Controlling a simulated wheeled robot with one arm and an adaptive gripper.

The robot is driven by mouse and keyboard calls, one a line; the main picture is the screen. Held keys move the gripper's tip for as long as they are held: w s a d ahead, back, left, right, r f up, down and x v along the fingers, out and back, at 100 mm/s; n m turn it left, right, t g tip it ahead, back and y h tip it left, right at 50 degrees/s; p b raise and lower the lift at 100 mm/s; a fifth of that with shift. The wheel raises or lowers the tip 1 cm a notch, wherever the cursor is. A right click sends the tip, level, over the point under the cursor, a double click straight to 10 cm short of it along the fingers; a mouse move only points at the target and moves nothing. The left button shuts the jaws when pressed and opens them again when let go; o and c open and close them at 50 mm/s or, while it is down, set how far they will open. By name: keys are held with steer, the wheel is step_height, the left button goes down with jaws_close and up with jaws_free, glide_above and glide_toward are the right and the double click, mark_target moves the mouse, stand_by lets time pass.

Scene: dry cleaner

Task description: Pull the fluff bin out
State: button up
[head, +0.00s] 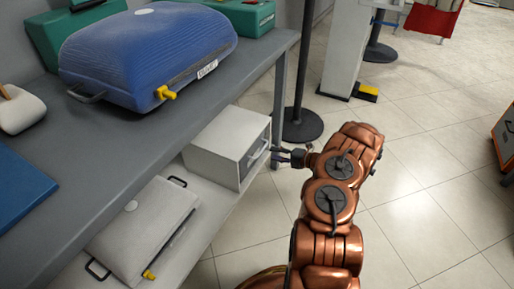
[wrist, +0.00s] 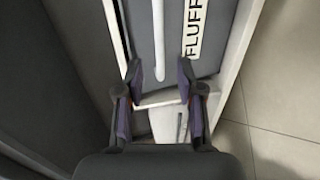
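The fluff bin (head: 247,168) is a grey-fronted drawer in a white box (head: 214,138) on the lower shelf. In the wrist view its grey front (wrist: 178,38) carries a white label (wrist: 195,25) reading "FLUFF". A pale bar handle (wrist: 158,42) runs along the front beside the label. The bin looks shut, with its front about level with the box. My gripper (head: 284,157) is at the front of the bin. In the wrist view my gripper (wrist: 161,72) is open, with the handle's end showing between its fingers. I cannot tell how deep the fingers reach around it.
A grey table (head: 150,108) overhangs the lower shelf (head: 200,215). A blue bag (head: 150,50) lies on the table, and a light flat case (head: 145,228) lies on the shelf. A black-based post (head: 300,122) stands close behind my gripper.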

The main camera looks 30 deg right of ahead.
mark_target(261, 151)
steer(key=b+x, duration=0.2)
steer(key=x, duration=0.5)
steer(key=shift+w+a, duration=0.1)
steer(key=shift+a, duration=0.05)
jaws_close()
stand_by(0.6)
